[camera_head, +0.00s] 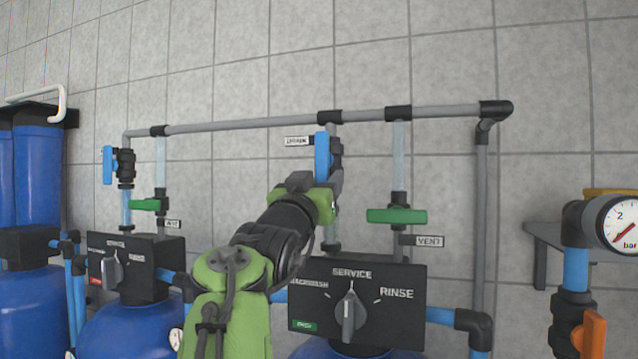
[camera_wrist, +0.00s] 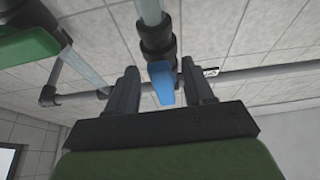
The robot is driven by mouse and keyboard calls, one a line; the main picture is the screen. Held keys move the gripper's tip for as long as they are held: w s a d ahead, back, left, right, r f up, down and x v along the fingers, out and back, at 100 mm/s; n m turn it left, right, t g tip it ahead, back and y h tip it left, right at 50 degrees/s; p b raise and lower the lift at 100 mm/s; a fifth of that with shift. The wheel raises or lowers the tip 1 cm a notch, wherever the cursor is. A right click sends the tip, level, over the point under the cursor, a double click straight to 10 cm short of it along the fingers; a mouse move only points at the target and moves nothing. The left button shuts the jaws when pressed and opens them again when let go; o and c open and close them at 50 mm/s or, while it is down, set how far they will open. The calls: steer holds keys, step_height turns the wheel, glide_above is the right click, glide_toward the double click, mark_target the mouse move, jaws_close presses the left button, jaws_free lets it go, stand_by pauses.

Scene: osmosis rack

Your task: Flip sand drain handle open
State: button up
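A blue drain handle (camera_head: 322,156) hangs vertically on the pipework beside a DRAIN label (camera_head: 298,141); no "sand" wording is legible. My gripper (camera_head: 334,168) is raised at this handle, and its fingers are partly hidden in the head view. In the wrist view, the blue handle (camera_wrist: 162,84) lies between the two dark fingers of my gripper (camera_wrist: 160,75). The fingers are apart, with a visible gap on each side of the handle. I cannot tell how deep the handle sits between them.
A green vent handle (camera_head: 396,216) is to the right, and a control box (camera_head: 357,305) with a knob is below. A grey pipe (camera_head: 260,122) runs above. Another blue handle (camera_head: 107,165) is far left. A pressure gauge (camera_head: 620,222) is far right.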

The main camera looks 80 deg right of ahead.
steer(key=b+v, duration=0.6)
steer(key=v, duration=0.9)
steer(key=shift+a, duration=0.35)
steer(key=shift+f, duration=0.15)
